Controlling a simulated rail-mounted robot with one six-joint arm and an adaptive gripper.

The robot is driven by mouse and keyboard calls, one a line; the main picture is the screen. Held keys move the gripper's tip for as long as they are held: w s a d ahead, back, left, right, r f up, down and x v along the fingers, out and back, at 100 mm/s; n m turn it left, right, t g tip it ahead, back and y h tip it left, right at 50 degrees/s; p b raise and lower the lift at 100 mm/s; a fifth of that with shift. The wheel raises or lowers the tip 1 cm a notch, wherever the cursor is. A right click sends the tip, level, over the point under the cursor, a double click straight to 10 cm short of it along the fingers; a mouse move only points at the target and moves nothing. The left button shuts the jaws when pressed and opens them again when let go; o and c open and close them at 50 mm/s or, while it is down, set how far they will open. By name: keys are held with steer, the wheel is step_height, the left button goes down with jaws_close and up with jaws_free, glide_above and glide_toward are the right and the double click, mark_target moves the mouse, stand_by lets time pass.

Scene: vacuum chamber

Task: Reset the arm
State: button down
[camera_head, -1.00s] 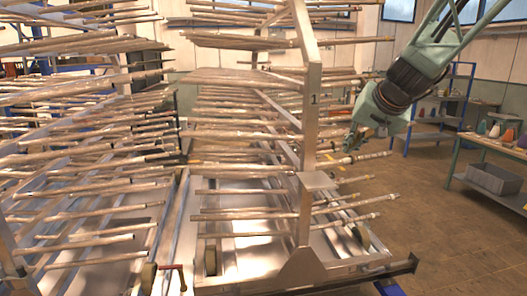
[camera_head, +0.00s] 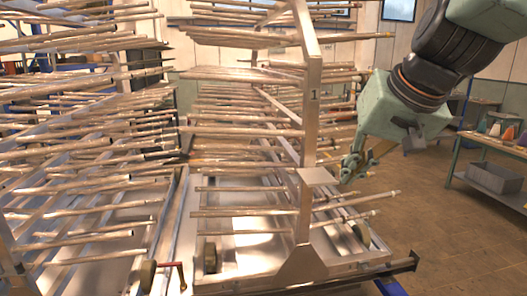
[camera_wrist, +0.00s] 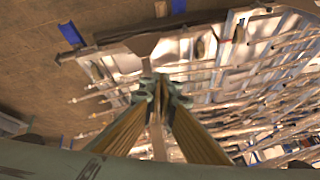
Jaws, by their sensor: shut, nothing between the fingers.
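My gripper (camera_head: 352,168) hangs from my green arm at the right of the head view, beside the right side of the rack marked 1. It is shut and holds nothing. In the wrist view its two fingers (camera_wrist: 160,88) meet at the tips, with the rack's frame and rods beyond them. The head view does not show clearly whether the fingertips touch any rod.
The metal rack (camera_head: 306,205) carries many long rods that stick out toward my gripper. Another loaded rack (camera_head: 8,250) stands at the left. A green table (camera_head: 460,165) with a grey bin (camera_head: 494,178) stands at the right. The floor (camera_head: 440,230) between is clear.

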steer(key=s+f, duration=0.2)
steer(key=s, duration=0.8)
steer(key=s+d+f+n+g+h+b, duration=0.1)
steer(key=s+f, duration=0.2)
steer(key=s, duration=0.7)
steer(key=s+f+g+h+b, duration=0.1)
steer(key=s+f, duration=0.2)
steer(key=s, duration=0.7)
steer(key=shift+d+f+n, duration=0.25)
steer(key=shift+d+n, duration=0.05)
steer(key=shift+d, duration=0.1)
